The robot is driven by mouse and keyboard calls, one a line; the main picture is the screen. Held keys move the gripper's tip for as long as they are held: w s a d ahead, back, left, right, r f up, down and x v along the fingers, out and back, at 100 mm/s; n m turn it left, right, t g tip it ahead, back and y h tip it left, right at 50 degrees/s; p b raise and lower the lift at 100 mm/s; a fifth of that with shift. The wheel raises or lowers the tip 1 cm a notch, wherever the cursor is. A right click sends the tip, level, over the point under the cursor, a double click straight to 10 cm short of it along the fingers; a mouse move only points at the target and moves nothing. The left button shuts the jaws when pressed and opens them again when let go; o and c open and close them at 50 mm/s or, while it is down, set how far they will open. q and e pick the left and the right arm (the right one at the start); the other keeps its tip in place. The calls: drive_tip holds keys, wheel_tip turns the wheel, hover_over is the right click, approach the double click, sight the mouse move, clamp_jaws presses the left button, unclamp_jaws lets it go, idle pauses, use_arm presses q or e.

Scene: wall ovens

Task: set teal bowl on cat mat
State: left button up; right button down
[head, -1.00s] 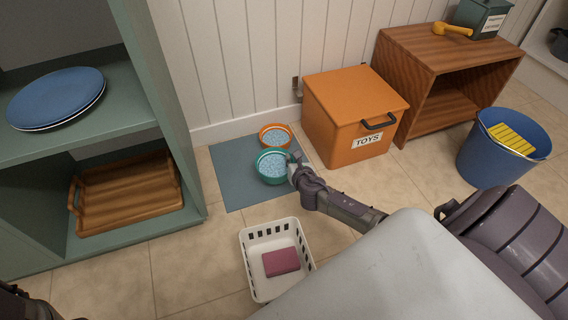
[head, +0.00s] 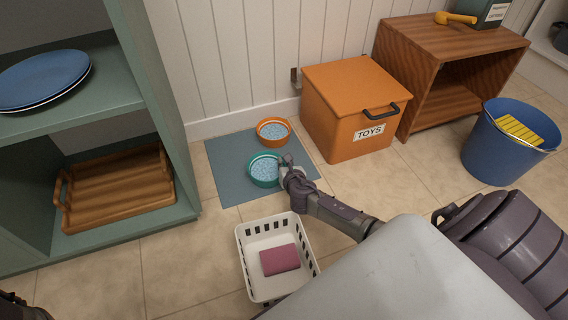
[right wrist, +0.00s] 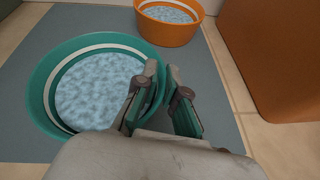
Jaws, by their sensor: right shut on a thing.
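The teal bowl (head: 264,170) has a white band and a speckled pale blue filling. It is over the grey-blue mat (head: 226,163) and looks level; I cannot tell whether its base touches the mat. My right gripper (head: 285,160) is shut on the bowl's right rim. In the right wrist view the fingers (right wrist: 162,88) pinch the rim of the teal bowl (right wrist: 50,85), with the mat (right wrist: 20,75) around it. An orange bowl (head: 273,132) with similar filling stands on the mat behind the teal one, apart from it.
A white basket (head: 243,262) holding a dark pink block (head: 280,260) stands in front of the mat. An orange toy box (head: 345,128) is to the mat's right. A green shelf (head: 105,205) is at left, a blue bucket (head: 490,150) far right.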

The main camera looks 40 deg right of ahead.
drive_tip(key=c, duration=1.3)
unclamp_jaws()
drive_tip(key=shift+o, duration=0.2)
drive_tip(key=shift+s+a+r+p, duration=0.1)
drive_tip(key=shift+s+r+p, duration=0.15)
drive_tip(key=shift+p, duration=0.2)
drive_tip(key=p+v, duration=0.4)
drive_tip(key=v, duration=0.2)
drive_tip(key=shift+s+r, duration=0.1)
drive_tip(key=shift+s+a+p, duration=0.15)
drive_tip(key=shift+s+p, duration=0.15)
